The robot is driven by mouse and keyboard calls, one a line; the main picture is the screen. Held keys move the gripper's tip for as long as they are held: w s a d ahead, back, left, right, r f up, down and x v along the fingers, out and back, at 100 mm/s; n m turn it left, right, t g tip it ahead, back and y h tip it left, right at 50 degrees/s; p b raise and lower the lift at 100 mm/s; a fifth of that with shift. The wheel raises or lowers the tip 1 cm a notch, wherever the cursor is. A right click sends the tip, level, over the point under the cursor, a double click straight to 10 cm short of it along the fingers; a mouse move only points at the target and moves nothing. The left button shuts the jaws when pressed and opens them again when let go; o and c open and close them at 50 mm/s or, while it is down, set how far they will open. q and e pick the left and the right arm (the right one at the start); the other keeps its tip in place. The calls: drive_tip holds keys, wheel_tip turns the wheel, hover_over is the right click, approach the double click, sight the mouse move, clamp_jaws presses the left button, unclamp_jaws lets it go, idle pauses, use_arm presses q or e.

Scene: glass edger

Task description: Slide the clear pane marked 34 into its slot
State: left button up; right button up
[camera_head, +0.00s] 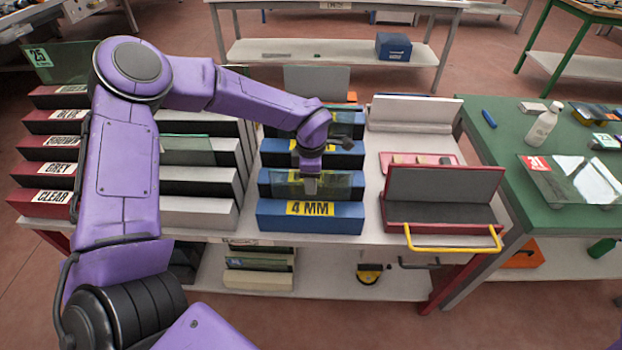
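My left gripper (311,184) points down over the blue rack, just behind the front bar (272,216) labelled 4 MM. A see-through pane (343,184) stands upright behind that bar, with a yellow label partly visible through it. The gripper's fingertips overlap this pane, but I cannot tell if they are shut on it. No number 34 can be read on any pane. My arm and gripper hide part of the rack. My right gripper is out of view.
A red rack at the left has labels such as CLEAR (54,197) and GREY, with a pane marked 25 (40,58) behind it. A dark red tray with a yellow handle (452,249) sits right of the blue rack. A green table (500,150) stands further right.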

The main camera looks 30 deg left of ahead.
use_arm(q)
wheel_tip(320, 180, up, 11)
drive_tip(key=b, duration=0.1)
drive_tip(key=shift+f, duration=0.2)
drive_tip(key=shift+d, duration=0.1)
idle(0.6)
